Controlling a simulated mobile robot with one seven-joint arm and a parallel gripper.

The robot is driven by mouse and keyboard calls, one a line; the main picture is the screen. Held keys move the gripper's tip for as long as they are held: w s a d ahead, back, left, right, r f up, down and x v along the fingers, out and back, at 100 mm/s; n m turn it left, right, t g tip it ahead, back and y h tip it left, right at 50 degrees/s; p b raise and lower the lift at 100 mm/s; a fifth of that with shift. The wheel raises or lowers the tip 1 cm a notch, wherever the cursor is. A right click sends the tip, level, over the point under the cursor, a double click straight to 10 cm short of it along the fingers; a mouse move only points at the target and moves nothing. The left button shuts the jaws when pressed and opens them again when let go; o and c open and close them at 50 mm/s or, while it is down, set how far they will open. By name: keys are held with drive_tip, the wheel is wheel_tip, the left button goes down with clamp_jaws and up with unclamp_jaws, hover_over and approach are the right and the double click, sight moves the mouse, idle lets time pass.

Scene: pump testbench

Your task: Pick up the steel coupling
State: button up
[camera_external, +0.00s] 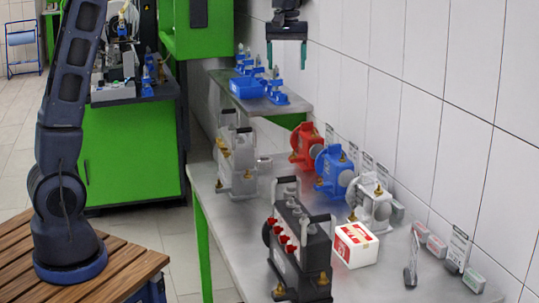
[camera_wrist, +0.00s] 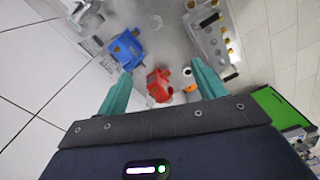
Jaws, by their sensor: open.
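A small grey metal cylinder, which looks like the steel coupling (camera_external: 264,162), stands on the bench to the right of the grey pump (camera_external: 237,165). It is small, and I cannot make out its details. In the wrist view a small grey round part (camera_wrist: 187,72) lies between the red pump (camera_wrist: 159,86) and the grey pump; I cannot tell for sure that it is the coupling. My gripper (camera_external: 287,60) hangs high above the back of the bench by the wall, fingers pointing down, open and empty. Its teal fingers also show in the wrist view (camera_wrist: 161,68).
Red (camera_external: 304,144), blue (camera_external: 334,172) and white (camera_external: 372,203) pumps line the wall. A black pump (camera_external: 300,245) and white-red box (camera_external: 354,244) stand in front. A green machine (camera_external: 130,150) stands left.

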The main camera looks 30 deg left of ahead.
hover_over(292, 186)
drive_tip(key=f, duration=2.1)
drive_tip(key=a+f, duration=0.1)
drive_tip(key=f, duration=1)
drive_tip(key=shift+s+f, duration=0.1)
drive_tip(key=shift+f, duration=0.05)
drive_tip(key=shift+w+d+f, duration=0.1)
drive_tip(key=shift+d+f, duration=0.1)
drive_tip(key=shift+f, duration=1.35)
drive_tip(key=shift+w+d+f, duration=0.1)
drive_tip(key=shift+d+f, duration=0.1)
drive_tip(key=shift+f, duration=1.35)
drive_tip(key=c, duration=1.3)
